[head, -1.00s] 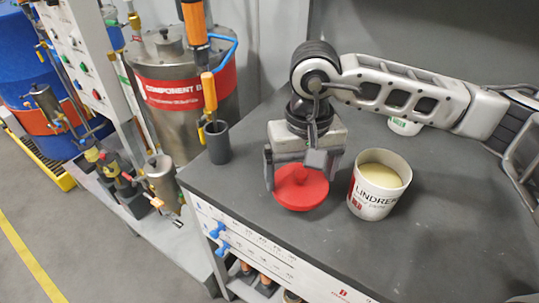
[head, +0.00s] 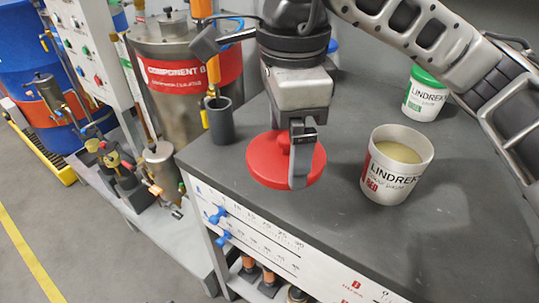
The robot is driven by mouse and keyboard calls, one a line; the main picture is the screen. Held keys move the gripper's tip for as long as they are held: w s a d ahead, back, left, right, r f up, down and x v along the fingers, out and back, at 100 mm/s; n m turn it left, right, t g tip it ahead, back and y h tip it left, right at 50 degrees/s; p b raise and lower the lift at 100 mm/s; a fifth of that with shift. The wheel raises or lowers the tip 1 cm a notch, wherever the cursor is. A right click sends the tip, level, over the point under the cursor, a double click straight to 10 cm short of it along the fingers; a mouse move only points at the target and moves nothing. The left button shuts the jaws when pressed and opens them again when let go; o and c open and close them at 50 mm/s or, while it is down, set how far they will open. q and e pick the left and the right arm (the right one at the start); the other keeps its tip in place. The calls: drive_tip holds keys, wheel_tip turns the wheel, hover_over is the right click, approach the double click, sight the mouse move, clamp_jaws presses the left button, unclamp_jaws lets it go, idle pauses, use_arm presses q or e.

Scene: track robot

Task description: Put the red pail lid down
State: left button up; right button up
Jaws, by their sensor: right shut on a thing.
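The red pail lid (head: 264,164) is a flat disc with a raised knob, near the left front edge of the grey bench top (head: 300,222). My right gripper (head: 290,150) points down and is shut on the lid at its knob; one finger hides part of the disc. Whether the lid touches the bench or hangs just above it I cannot tell. The open white pail (head: 378,183) with a red label and pale contents stands upright to the right of the lid, apart from it. My left gripper is not in view.
A dark grey cup (head: 221,122) stands at the bench's left edge, near the lid. A white pail with a green lid (head: 427,95) stands farther back right. A metal drum (head: 180,75) is behind left.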

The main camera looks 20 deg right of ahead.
drive_tip(key=w+f, duration=0.2)
drive_tip(key=w, duration=0.1)
drive_tip(key=w+d+f, duration=0.1)
drive_tip(key=w+f, duration=0.2)
drive_tip(key=w, duration=0.1)
drive_tip(key=w+f+p, duration=0.1)
drive_tip(key=w+f, duration=0.2)
drive_tip(key=w, duration=0.1)
drive_tip(key=shift+d, duration=0.25)
drive_tip(key=shift+w+f, duration=0.35)
drive_tip(key=shift+w, duration=0.05)
drive_tip(key=f, duration=0.3)
drive_tip(key=shift+w+f+p, duration=0.1)
drive_tip(key=shift+w+p, duration=0.15)
drive_tip(key=shift+p, duration=0.1)
drive_tip(key=shift+f, duration=0.25)
drive_tip(key=shift+f, duration=0.25)
drive_tip(key=o, duration=0.7)
drive_tip(key=shift+r, duration=0.1)
wheel_tip(320, 180, up, 12)
drive_tip(key=shift+r+b, duration=0.2)
drive_tip(key=shift+b, duration=0.1)
